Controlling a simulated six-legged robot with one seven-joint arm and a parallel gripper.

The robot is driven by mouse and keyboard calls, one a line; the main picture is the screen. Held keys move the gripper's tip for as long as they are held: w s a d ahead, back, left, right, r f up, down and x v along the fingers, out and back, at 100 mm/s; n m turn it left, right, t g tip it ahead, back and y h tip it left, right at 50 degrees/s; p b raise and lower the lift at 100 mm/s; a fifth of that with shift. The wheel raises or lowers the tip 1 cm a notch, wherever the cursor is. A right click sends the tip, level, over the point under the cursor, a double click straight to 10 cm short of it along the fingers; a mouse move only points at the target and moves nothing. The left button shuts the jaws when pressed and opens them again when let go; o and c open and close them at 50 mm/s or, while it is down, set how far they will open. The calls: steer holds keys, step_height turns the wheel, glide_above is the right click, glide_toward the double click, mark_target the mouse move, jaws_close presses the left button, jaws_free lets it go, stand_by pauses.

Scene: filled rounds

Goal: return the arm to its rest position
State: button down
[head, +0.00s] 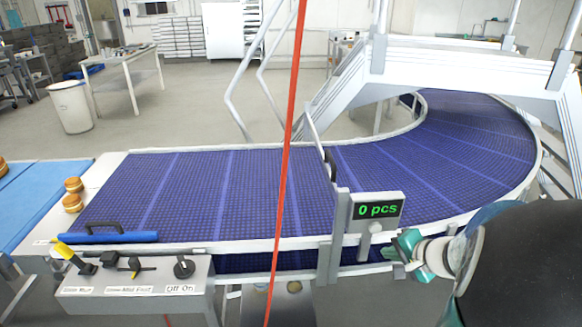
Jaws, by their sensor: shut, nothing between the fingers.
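My gripper (396,246), teal and white, is at the right front of the conveyor, at the end of my dark arm in the lower right corner. Its fingers are small in this view and look shut and empty. It is just below and to the right of the counter display (377,210), which reads "0 pcs". I cannot tell whether it touches the conveyor's front rail.
A blue curved conveyor (190,190) crosses the view, its belt empty. Filled rounds (72,202) sit at its left end. A control box (135,285) projects in front. A red cord or pole (287,150) runs top to bottom. White stairs (400,75) span the back right.

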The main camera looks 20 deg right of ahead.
steer(key=shift+a, duration=0.1)
steer(key=w+a+r+n+g+y, duration=0.1)
steer(key=a+r+n+g+y, duration=0.2)
steer(key=a, duration=0.8)
steer(key=s+a+r+n+h, duration=0.1)
steer(key=s+a+r+n, duration=0.1)
steer(key=a, duration=0.3)
steer(key=s+a+r+n+h, duration=0.1)
steer(key=s+a+r+n, duration=0.2)
steer(key=s+a+n, duration=0.1)
steer(key=s+a+r+n+g+h, duration=0.1)
steer(key=s+a+r+n+h, duration=0.1)
steer(key=a+n, duration=0.3)
steer(key=shift+s+a+r, duration=0.5)
steer(key=shift+s+a, duration=0.25)
steer(key=shift+a, duration=0.15)
